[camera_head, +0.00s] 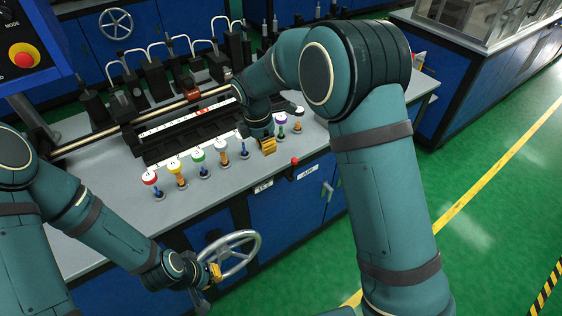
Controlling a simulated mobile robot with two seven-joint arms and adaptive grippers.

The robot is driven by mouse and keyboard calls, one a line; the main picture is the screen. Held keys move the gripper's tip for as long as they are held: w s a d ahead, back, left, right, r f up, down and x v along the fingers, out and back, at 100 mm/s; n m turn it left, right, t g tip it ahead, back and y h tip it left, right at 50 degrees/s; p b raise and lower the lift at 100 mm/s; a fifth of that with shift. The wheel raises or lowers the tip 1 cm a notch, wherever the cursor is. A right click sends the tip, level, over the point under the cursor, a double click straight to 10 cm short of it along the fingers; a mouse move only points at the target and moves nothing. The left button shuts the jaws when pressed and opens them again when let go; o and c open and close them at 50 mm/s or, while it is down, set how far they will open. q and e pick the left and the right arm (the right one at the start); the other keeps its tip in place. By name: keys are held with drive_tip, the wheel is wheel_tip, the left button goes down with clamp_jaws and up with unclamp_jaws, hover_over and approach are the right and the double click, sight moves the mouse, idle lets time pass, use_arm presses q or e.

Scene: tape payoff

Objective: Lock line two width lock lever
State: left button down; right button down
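A row of small levers with coloured, labelled round tops stands along the front of the grey bench. From the left I see a red-topped lever (150,179), a yellow-topped one (174,168), a green-topped one (198,156) and a white-topped one (221,146); a purple-topped lever (281,119) is further right. The labels are too small to tell which is line two's width lock. My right gripper (268,146) points down into the row, its yellow fingertips near the bench; what is between them is hidden. My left gripper (214,272) is at the handwheel rim (254,240); its grip is unclear.
The grey bench (110,205) carries a black rail with a scale strip (190,118) and several black posts behind the levers. A small red knob (294,160) sits at the bench's front edge. A red emergency button (24,55) is at upper left.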

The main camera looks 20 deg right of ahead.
sight(285, 164)
drive_tip(key=f, duration=0.3)
drive_tip(key=d+f+b, duration=0.1)
drive_tip(key=f, duration=0.6)
drive_tip(key=shift+d+f+b, duration=0.15)
drive_tip(key=shift+d+b, duration=0.05)
drive_tip(key=shift+b, duration=0.15)
drive_tip(key=shift+w+d, duration=0.15)
drive_tip(key=shift+d, duration=0.45)
drive_tip(key=shift+w+d, duration=0.15)
drive_tip(key=shift+d, duration=0.45)
drive_tip(key=shift+w+d+f, duration=0.1)
drive_tip(key=shift+w+d, duration=0.05)
drive_tip(key=shift+d, duration=0.6)
drive_tip(key=shift+d, duration=0.1)
drive_tip(key=shift+d+y, duration=0.2)
drive_tip(key=shift+y, duration=0.1)
